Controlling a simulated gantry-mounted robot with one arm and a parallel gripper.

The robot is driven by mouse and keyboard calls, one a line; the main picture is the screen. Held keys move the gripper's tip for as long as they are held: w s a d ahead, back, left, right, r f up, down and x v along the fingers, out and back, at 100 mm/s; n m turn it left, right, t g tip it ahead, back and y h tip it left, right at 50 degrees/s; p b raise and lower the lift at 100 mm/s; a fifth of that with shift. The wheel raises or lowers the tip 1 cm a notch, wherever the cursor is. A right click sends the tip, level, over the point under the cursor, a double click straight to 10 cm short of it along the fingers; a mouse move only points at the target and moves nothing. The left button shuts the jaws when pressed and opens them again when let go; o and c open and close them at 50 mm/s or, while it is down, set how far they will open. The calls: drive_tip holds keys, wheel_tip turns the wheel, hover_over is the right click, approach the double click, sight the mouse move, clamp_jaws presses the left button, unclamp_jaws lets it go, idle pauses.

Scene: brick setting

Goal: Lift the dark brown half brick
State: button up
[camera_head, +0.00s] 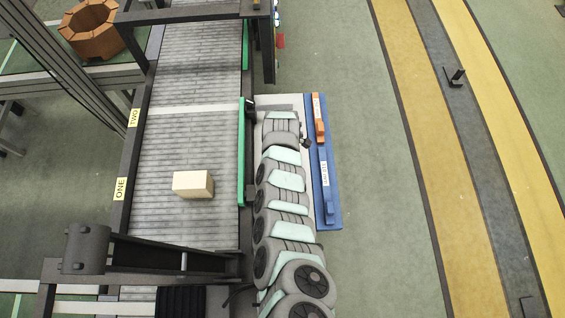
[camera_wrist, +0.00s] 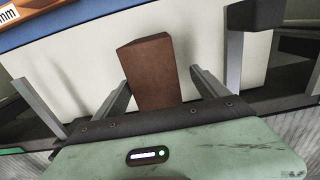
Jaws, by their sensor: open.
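The dark brown half brick (camera_wrist: 152,75) stands on a pale surface (camera_wrist: 85,65) in the wrist view. My gripper (camera_wrist: 160,82) is open, with one finger on each side of the brick's lower part in the picture. Whether either finger touches the brick cannot be told. In the head view my arm covers the spot, and neither the dark brown brick nor my fingers can be seen there.
A tan brick (camera_head: 193,184) lies on the roller conveyor (camera_head: 180,140), left of my arm. A blue board (camera_head: 325,185) with an orange gauge (camera_head: 319,130) lies right of my arm. A ring of orange-brown bricks (camera_head: 92,30) is at upper left. Open green floor lies right.

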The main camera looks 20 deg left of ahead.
drive_tip(key=f, duration=0.1)
drive_tip(key=f+b, duration=0.2)
drive_tip(key=f, duration=0.1)
drive_tip(key=shift+w+f, duration=0.1)
drive_tip(key=shift+w, duration=0.25)
drive_tip(key=shift+s+f+b, duration=0.15)
drive_tip(key=shift+f+b, duration=0.15)
drive_tip(key=shift+f, duration=0.25)
drive_tip(key=shift+r, duration=0.1)
clamp_jaws()
